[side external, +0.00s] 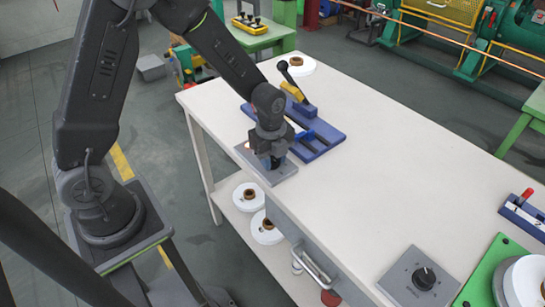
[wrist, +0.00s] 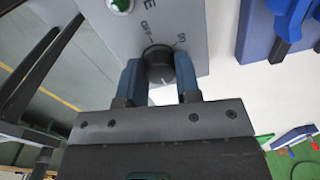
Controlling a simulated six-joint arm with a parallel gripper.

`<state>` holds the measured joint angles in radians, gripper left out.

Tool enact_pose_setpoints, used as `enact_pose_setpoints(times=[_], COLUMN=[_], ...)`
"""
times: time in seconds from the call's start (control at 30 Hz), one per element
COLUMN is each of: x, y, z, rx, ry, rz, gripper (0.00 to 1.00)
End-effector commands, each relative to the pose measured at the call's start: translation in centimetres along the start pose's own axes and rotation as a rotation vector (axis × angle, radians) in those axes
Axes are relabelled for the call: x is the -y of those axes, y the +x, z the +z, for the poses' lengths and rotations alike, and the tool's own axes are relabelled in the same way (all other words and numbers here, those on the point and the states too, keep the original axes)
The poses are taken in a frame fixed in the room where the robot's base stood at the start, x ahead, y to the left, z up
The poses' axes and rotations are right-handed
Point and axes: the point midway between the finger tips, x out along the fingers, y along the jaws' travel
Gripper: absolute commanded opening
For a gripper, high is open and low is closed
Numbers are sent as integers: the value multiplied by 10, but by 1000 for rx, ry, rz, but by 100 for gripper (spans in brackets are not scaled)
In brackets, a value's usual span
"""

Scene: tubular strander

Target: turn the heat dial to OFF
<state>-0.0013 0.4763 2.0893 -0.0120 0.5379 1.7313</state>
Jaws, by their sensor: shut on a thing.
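My gripper (side external: 272,163) points down over a small grey panel (side external: 265,172) at the left edge of the white table. In the wrist view my gripper's two blue fingers (wrist: 158,70) are shut on a black dial knob (wrist: 157,60), one on each side. The grey panel (wrist: 193,45) carries OFF at the knob's upper left, a marking at its upper right that looks like 90, and a title cut off but for a final E. A white mark on the knob points toward the gripper body, away from OFF. The side view hides this knob.
A second black dial (side external: 424,278) sits on a grey panel at the table's front. A blue fixture with a black-knobbed lever (side external: 292,85) stands just behind my gripper. A green indicator (wrist: 121,6) is on the gripped panel. The table's middle is clear.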

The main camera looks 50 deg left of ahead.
Motion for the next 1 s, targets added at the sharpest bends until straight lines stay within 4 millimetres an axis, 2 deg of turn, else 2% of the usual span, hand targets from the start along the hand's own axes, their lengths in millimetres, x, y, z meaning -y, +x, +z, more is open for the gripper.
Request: enact_pose_setpoints(times=[0.27, 1.0], x=[1, 2], y=[0, -1], z=[0, 0], rx=[7, 35], ry=[-179, -877], rz=[-1, -2], gripper=[7, 7])
